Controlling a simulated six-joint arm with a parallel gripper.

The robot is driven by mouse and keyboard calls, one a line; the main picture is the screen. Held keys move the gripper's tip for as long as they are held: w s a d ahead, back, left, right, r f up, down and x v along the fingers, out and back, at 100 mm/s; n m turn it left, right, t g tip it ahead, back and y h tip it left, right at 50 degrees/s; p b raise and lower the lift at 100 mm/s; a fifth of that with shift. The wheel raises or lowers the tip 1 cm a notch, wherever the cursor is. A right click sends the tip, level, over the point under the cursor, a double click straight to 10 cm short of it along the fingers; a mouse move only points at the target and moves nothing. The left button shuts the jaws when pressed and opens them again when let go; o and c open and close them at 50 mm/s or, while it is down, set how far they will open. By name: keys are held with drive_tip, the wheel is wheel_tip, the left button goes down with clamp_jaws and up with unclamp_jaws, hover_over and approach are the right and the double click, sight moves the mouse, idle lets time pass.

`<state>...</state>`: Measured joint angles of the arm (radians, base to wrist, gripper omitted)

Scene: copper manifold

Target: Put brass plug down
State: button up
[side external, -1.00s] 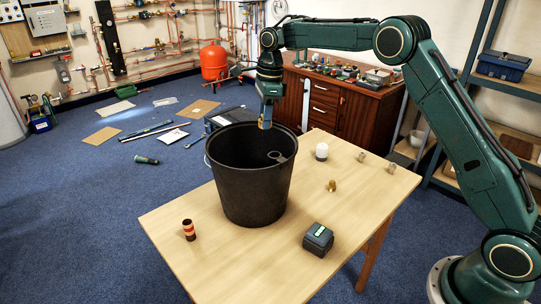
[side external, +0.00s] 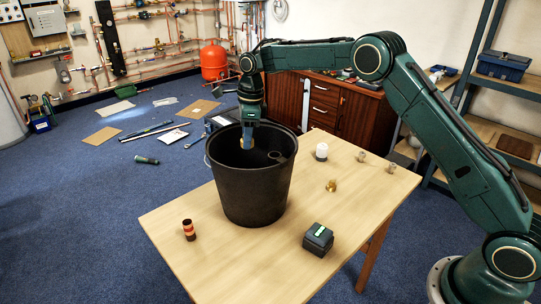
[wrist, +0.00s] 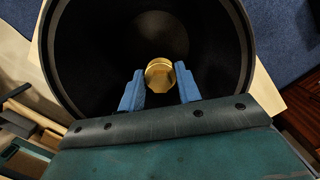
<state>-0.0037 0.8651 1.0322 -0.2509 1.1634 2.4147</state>
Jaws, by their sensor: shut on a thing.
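My gripper (side external: 247,143) points down into the mouth of a black bucket (side external: 250,190) on the table. In the wrist view my gripper's blue fingers (wrist: 160,88) are shut on the brass plug (wrist: 160,73), a shiny gold piece with a round rim and a faceted face. The plug is over the dark inside of the bucket (wrist: 75,60), apart from its floor. A second brass fitting (side external: 331,185) stands on the table right of the bucket.
The table's front middle is clear.

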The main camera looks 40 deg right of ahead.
drive_tip(key=shift+f, duration=0.1)
wheel_tip(320, 180, down, 20)
drive_tip(key=shift+r, duration=0.1)
idle(1.0)
drive_tip(key=o, duration=1)
drive_tip(key=r, duration=0.8)
drive_tip(key=d+r, duration=0.1)
drive_tip(key=r, duration=0.3)
drive_tip(key=shift+s+d, duration=0.1)
drive_tip(key=shift+s, duration=0.3)
